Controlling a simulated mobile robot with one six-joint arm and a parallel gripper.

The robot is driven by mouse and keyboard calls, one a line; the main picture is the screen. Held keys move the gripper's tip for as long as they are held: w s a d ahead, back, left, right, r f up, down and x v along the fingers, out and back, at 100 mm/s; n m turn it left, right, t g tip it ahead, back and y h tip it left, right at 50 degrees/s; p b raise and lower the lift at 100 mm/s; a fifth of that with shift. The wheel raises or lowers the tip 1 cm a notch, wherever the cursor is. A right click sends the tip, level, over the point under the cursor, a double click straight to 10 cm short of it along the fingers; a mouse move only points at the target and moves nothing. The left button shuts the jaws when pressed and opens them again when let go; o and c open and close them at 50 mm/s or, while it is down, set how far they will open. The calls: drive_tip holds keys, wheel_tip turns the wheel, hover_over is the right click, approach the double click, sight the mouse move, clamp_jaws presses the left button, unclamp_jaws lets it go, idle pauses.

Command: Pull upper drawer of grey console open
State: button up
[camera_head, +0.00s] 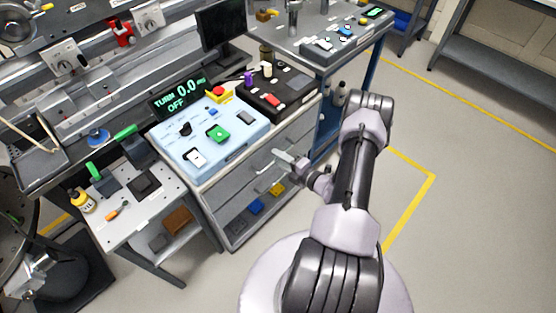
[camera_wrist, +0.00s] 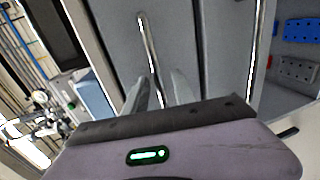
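The grey console (camera_head: 231,188) stands at centre in the head view, under a light-blue control panel. Its upper drawer (camera_wrist: 112,25) has a flat grey front with a long bar handle (camera_wrist: 148,45), which shows in the wrist view. My gripper (camera_head: 283,156) is in front of the drawer front in the head view. In the wrist view my gripper (camera_wrist: 158,82) has its two fingers apart, one on each side of the handle's near end. I cannot tell whether either finger touches the handle. The drawer looks shut. My gripper hides part of the drawer front in the head view.
Below the drawers is an open shelf with a blue box (camera_head: 256,206) and a yellow box (camera_head: 277,188). A white side table (camera_head: 135,215) stands at left, a blue-framed bench (camera_head: 322,118) at right. The floor (camera_head: 470,200) at right is clear.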

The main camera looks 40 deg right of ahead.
drive_tip(key=shift+w, duration=0.4)
clamp_jaws()
idle(1.2)
